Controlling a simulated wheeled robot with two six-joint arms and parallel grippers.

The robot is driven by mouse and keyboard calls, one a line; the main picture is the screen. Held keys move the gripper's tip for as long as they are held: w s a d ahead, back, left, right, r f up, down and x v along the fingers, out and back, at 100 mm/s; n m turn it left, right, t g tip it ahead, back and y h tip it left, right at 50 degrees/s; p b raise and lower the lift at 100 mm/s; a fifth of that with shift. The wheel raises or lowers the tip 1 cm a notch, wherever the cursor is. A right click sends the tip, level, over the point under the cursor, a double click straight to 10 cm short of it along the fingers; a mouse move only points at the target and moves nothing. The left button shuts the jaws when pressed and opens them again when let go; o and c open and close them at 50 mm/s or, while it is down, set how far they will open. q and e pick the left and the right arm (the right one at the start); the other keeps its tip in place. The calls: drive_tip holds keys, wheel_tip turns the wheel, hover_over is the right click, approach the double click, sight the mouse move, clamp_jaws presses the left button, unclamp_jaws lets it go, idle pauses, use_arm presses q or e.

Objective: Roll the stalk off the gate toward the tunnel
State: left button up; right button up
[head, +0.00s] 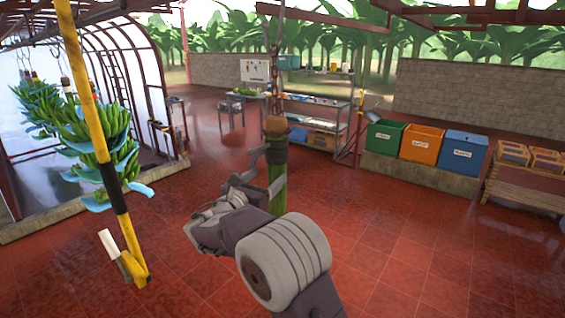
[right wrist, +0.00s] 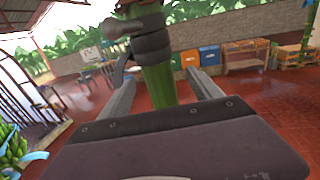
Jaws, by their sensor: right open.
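A thick green stalk (head: 278,187) hangs upright from a chain (head: 276,45) near the middle of the head view. Its top is brown, with a dark grey collar just below. The stalk also shows in the right wrist view (right wrist: 158,86). My right gripper (head: 266,165) is open at the stalk, with one finger on each side in the wrist view; I cannot tell whether they touch it. A yellow and black pole (head: 101,135), perhaps the gate, hangs at the left. The arched tunnel (head: 120,60) stands behind it. My left gripper is not in view.
Green banana bunches (head: 85,135) with blue sheets hang at the left, beside the pole. Green, orange and blue bins (head: 421,141) stand on a ledge at the back right. A metal shelf (head: 318,120) stands behind the stalk. The red tiled floor is clear around it.

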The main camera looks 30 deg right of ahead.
sight(273, 170)
drive_tip(key=p+x, duration=0.1)
drive_tip(key=x, duration=0.1)
drive_tip(key=p+x, duration=0.1)
drive_tip(key=x, duration=0.2)
drive_tip(key=p+x, duration=0.1)
drive_tip(key=x, duration=0.2)
drive_tip(key=shift+w+a+f, duration=0.1)
drive_tip(key=shift+w+f, duration=0.25)
drive_tip(key=shift+w, duration=0.15)
drive_tip(key=shift+d, duration=0.3)
drive_tip(key=shift+s+a+r, duration=0.15)
drive_tip(key=shift+s, duration=0.1)
drive_tip(key=shift+w, duration=0.25)
drive_tip(key=c, duration=1.3)
clamp_jaws()
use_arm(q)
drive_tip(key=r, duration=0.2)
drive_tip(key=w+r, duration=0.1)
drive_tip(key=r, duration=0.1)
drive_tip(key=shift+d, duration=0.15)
use_arm(e)
drive_tip(key=shift+s, duration=0.1)
